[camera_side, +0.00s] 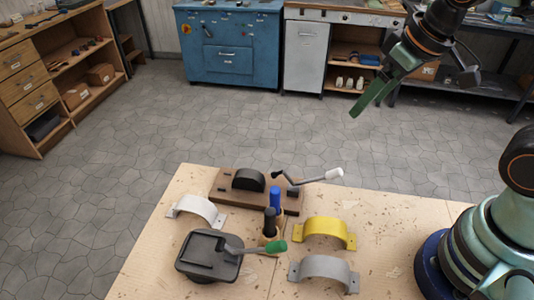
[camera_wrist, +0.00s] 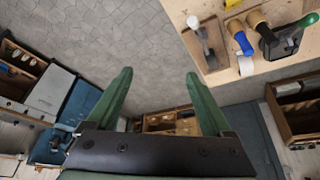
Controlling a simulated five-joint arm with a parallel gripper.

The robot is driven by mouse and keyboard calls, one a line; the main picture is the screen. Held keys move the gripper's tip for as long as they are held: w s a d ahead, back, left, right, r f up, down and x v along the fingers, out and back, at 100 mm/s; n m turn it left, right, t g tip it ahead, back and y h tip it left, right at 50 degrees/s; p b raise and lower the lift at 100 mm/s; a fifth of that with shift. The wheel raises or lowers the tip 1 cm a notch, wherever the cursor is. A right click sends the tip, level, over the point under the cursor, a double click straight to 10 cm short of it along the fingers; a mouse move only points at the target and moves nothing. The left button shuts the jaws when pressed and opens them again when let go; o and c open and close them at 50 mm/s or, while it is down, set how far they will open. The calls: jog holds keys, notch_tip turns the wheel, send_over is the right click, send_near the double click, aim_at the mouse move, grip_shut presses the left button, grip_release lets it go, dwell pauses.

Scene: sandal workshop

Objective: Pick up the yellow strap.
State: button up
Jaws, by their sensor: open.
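The yellow strap (camera_side: 324,228) is an arched band with flat end tabs, standing on the wooden bench right of its middle in the side view.
On the bench (camera_side: 385,215), a grey strap (camera_side: 324,268) lies just in front of the yellow one and a white strap (camera_side: 198,205) at left. Upright blue (camera_side: 275,200) and black handles, a green-handled dark press (camera_side: 208,255) and a wooden jig (camera_side: 228,198) with a white-knobbed lever stand nearby.

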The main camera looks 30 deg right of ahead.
jog(key=s+a+f+n+g, duration=0.25)
jog(key=a+f+n, duration=0.3)
jog(key=a, duration=0.35)
jog(key=n+g, duration=0.2)
send_over(322, 225)
notch_tip(322, 225, down, 4)
jog(key=shift+h, duration=0.3)
jog(key=shift+f, duration=6.05)
grip_shut()
